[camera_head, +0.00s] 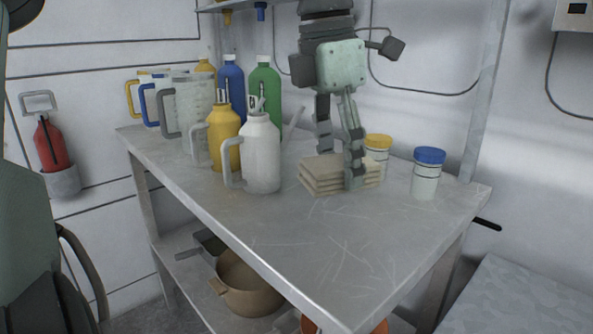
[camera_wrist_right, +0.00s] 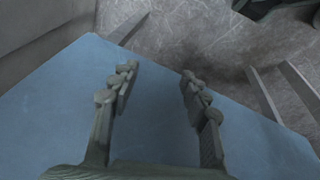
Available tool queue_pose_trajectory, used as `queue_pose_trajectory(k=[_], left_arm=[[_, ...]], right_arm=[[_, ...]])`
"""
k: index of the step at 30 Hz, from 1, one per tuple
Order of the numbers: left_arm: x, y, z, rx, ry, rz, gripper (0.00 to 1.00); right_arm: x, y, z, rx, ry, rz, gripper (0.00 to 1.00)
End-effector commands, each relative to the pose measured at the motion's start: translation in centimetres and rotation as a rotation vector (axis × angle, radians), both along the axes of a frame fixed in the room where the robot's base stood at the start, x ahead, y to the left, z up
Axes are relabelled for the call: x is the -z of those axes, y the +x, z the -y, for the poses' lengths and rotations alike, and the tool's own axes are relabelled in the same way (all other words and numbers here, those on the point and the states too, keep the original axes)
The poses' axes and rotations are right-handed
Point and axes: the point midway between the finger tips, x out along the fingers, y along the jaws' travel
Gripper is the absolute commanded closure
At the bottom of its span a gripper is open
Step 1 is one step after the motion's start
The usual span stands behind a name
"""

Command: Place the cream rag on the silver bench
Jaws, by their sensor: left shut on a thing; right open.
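The cream rag (camera_head: 318,184), folded into a thick layered stack, is at the right part of a scratched silver metal bench top (camera_head: 300,245) in the head view. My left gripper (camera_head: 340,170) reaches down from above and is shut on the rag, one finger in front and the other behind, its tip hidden. I cannot tell whether the rag's underside touches the top. My right gripper (camera_wrist_right: 159,75) is open and empty in the right wrist view, above a flat blue surface (camera_wrist_right: 155,115).
A white jug (camera_head: 262,155), a yellow jug (camera_head: 224,140) and several bottles stand left of the rag. A blue-lidded jar (camera_head: 427,175) and a yellow-lidded jar (camera_head: 378,150) stand to its right. The front bench top is clear. A mottled grey metal surface (camera_head: 520,300) lies lower right.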

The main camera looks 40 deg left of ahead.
Motion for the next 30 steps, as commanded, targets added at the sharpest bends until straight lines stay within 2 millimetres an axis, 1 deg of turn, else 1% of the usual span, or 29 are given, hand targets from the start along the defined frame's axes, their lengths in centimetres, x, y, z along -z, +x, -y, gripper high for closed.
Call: queue_pose_trajectory(k=[1, 4, 6, 11, 18, 25, 30], left_arm=[[1.2, -0.1, 0.0, 0.002, -0.002, -0.004, 0.68], [3.0, -0.1, 0.0, 0.001, -0.003, -0.004, 0.68], [3.9, -0.1, 0.0, 0.000, -0.001, -0.002, 0.68], [5.0, 0.0, 0.0, 0.000, -0.001, 0.000, 0.68], [8.1, -0.1, 0.0, -0.001, -0.002, -0.001, 0.68], [8.3, 0.0, 0.0, -0.001, -0.001, 0.002, 0.68], [8.5, 0.0, 0.0, -0.001, -0.001, 0.002, 0.68]], right_arm=[[0.1, -0.3, 0.0, 0.000, -0.001, -0.006, 0.54], [0.3, -0.7, 0.0, 0.001, -0.001, -0.015, 0.54], [0.4, -1.0, 0.0, 0.000, -0.001, -0.020, 0.54], [0.4, -1.1, 0.0, 0.000, -0.001, -0.019, 0.54], [0.2, -0.4, 0.0, -0.002, 0.001, -0.004, 0.54], [0.1, 0.2, 0.0, -0.002, 0.001, 0.005, 0.54], [0.1, 0.1, 0.0, 0.000, -0.002, -0.003, 0.54]])
